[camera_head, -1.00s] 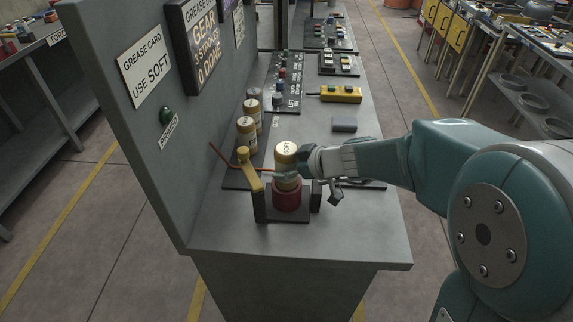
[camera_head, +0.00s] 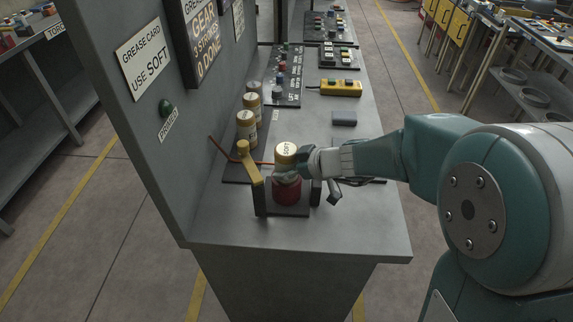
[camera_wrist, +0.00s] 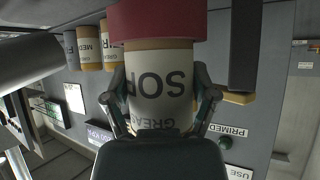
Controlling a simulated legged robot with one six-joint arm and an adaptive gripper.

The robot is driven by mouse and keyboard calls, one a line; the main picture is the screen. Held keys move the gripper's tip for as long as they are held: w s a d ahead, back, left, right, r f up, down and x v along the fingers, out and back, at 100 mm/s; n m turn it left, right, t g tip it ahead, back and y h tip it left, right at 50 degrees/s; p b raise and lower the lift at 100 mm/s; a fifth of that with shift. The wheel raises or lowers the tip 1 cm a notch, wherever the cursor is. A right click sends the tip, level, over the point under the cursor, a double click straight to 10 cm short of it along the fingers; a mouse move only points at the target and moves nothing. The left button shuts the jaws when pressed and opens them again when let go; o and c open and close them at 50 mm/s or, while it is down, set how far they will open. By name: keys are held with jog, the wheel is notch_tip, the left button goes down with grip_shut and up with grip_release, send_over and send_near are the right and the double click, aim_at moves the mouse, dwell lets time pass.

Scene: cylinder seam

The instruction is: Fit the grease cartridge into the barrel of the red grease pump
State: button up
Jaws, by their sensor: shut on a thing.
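My gripper (camera_head: 288,172) is shut on the grease cartridge (camera_head: 286,150), a tan and cream cylinder marked SOFT on its cap. In the wrist view my gripper's fingers (camera_wrist: 161,105) clasp the cartridge (camera_wrist: 160,75) from both sides. The cartridge is upright over the red barrel of the grease pump (camera_head: 287,192). In the wrist view the red barrel (camera_wrist: 157,20) surrounds the cartridge's far end, so its lower part looks to be inside; how deep is hidden. The pump's yellow lever (camera_head: 250,168) stands left of the barrel.
Other cartridges (camera_head: 246,128) stand in a row at the back left by the grey panel (camera_head: 140,130). A yellow button box (camera_head: 340,88) and a grey block (camera_head: 344,118) lie farther back. The bench's front edge (camera_head: 290,250) is clear.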

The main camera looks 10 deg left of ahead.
jog(key=shift+f, duration=0.8)
jog(key=o, duration=1.2)
jog(key=v, duration=1.2)
jog(key=s+d+r+m+h, duration=0.2)
jog(key=s+d+m+h, duration=0.3)
jog(key=s, duration=0.4)
jog(key=s+d+r+m+t+h, duration=0.1)
jog(key=s+d+r+m+h, duration=0.1)
jog(key=s+d+m+h, duration=0.3)
jog(key=s+d+m, duration=0.3)
jog(key=shift+s+d, duration=0.2)
jog(key=shift+s, duration=0.15)
